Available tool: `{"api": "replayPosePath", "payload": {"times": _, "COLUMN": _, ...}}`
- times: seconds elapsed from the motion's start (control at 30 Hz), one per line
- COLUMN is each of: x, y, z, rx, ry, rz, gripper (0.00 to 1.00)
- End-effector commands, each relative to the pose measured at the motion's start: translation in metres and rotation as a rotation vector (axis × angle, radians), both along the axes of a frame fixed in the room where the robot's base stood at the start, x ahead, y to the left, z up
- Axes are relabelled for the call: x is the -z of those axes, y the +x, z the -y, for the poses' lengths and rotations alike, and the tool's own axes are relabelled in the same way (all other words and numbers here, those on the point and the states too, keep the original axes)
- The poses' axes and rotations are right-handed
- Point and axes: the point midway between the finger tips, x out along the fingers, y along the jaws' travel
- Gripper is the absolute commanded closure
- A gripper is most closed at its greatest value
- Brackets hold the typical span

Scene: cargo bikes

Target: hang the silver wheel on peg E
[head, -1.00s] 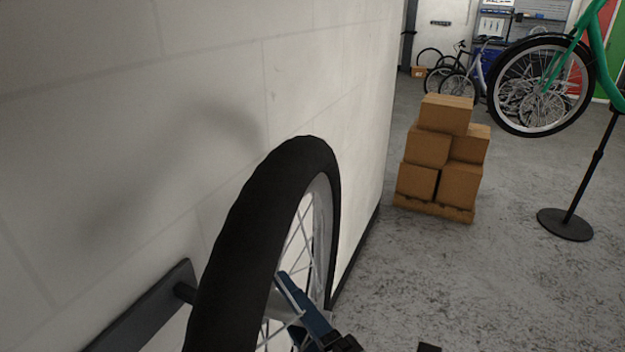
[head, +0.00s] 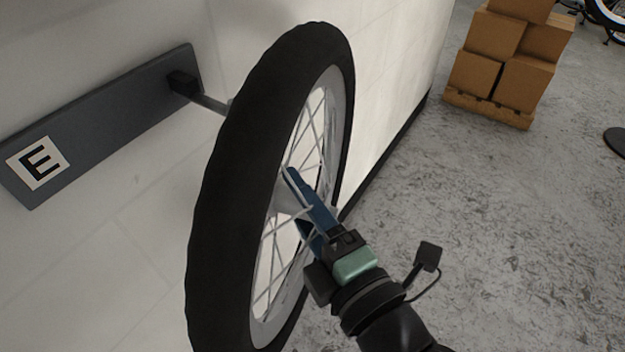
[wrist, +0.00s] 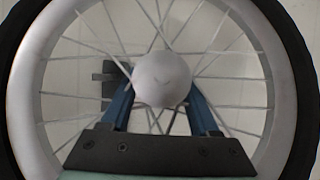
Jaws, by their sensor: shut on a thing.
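The silver wheel (head: 240,170) has a black tyre, a silver rim and thin spokes. It stands upright off the wall. My gripper (head: 299,200) is shut on its hub from the right side. In the wrist view, the blue fingers of my gripper (wrist: 160,98) lie on both sides of the pale round hub (wrist: 162,78). Peg E (head: 208,103) sticks out from a dark wall board (head: 110,120) with a white E label (head: 38,162). The peg runs toward the upper left of the tyre, which hides its outer end. I cannot tell whether they touch.
The pale block wall (head: 150,250) is close on the left. Stacked cardboard boxes (head: 500,60) stand on a pallet at the upper right. A dark round stand base (head: 617,142) is at the right edge. The grey floor between is clear.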

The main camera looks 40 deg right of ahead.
Motion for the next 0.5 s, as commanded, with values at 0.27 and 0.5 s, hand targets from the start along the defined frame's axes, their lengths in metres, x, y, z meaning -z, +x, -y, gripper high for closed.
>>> {"api": "replayPosePath", "payload": {"times": 0.27, "x": 0.0, "y": 0.004, "z": -0.003, "rx": -0.005, "ry": -0.002, "rz": 0.011, "gripper": 1.0}}
{"api": "replayPosePath", "payload": {"times": 0.5, "x": 0.0, "y": 0.015, "z": -0.007, "rx": -0.005, "ry": -0.001, "rz": 0.011, "gripper": 1.0}}
